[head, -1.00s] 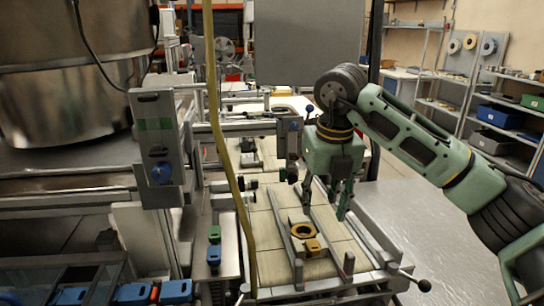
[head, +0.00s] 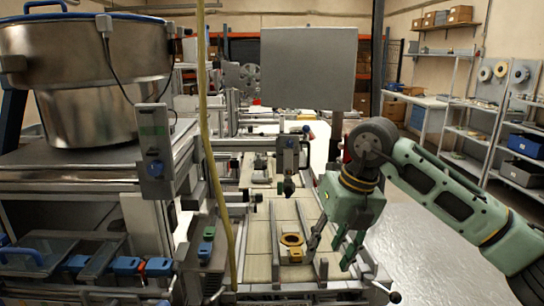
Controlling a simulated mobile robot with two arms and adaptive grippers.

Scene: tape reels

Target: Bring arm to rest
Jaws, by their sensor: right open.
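My right arm comes in from the right, with green links and a dark joint. Its gripper (head: 333,247) points down with its two fingers apart, open and empty. Nothing is held between the fingers. My left gripper is not in view.
A large steel bowl (head: 85,60) stands on the machine at left. A yellow hose (head: 207,130) hangs in front. A grey panel (head: 309,68) stands behind the arm. Shelving (head: 465,130) lines the right wall.

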